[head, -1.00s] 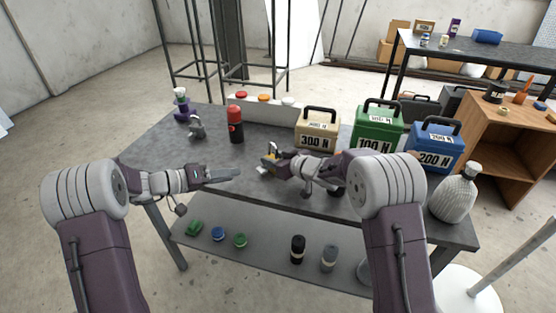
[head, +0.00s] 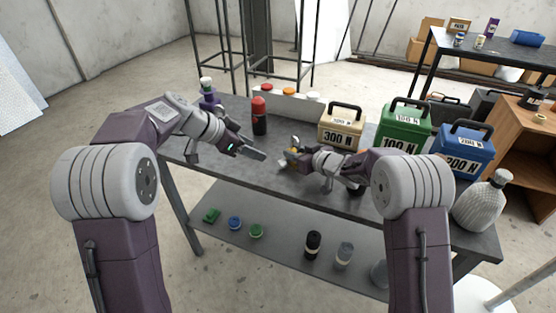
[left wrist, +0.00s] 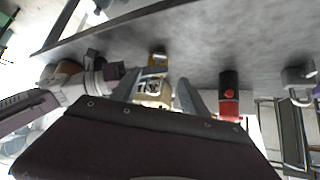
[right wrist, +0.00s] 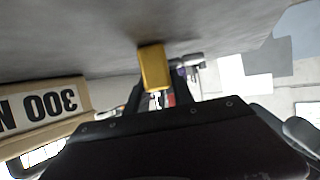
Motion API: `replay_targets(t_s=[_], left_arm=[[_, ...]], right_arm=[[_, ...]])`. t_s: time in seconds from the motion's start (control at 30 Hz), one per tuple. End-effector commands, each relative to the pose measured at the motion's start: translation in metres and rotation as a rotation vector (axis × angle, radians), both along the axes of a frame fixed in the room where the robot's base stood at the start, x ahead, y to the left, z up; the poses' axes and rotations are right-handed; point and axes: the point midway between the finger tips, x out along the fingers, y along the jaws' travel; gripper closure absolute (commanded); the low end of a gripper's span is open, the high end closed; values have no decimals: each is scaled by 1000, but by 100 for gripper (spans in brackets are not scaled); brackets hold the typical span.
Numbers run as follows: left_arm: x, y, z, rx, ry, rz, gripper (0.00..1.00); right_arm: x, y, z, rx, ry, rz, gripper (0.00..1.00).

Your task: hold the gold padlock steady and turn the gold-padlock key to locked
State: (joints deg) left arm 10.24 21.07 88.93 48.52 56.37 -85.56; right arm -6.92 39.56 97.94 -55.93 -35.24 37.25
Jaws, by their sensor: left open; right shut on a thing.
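The gold padlock (head: 292,153) is on the grey table, near its middle; its yellow body shows clearly in the right wrist view (right wrist: 154,68). My right gripper (head: 299,159) is shut on it, with a finger at each side in the right wrist view. My left gripper (head: 262,154) is open and empty, left of the padlock and apart from it. In the left wrist view the padlock (left wrist: 158,60) appears beyond the gap between my left fingertips (left wrist: 160,84). The key cannot be made out clearly, nor which way it is turned.
A black-and-red bottle (head: 259,116) stands behind my left gripper. Boxes marked 300 N (head: 342,125), 100 N (head: 403,127) and 200 N (head: 462,148) stand to the right. A grey padlock-like object (left wrist: 299,76) shows in the left wrist view. The table's front edge is clear.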

Motion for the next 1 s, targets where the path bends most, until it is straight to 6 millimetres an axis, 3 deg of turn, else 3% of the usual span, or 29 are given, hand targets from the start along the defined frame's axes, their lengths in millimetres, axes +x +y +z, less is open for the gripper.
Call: replay_targets(t_s=[0.17, 0.6, 1.0], left_arm=[[5, -7, -10, -2, 4, -1, 47], [46, -60, -77, -2, 5, -1, 47], [52, -67, -86, -3, 3, 3, 47]], right_arm=[[0, 0, 1, 1, -2, 0, 100], [0, 0, 1, 1, -2, 0, 100], [0, 0, 1, 1, -2, 0, 100]])
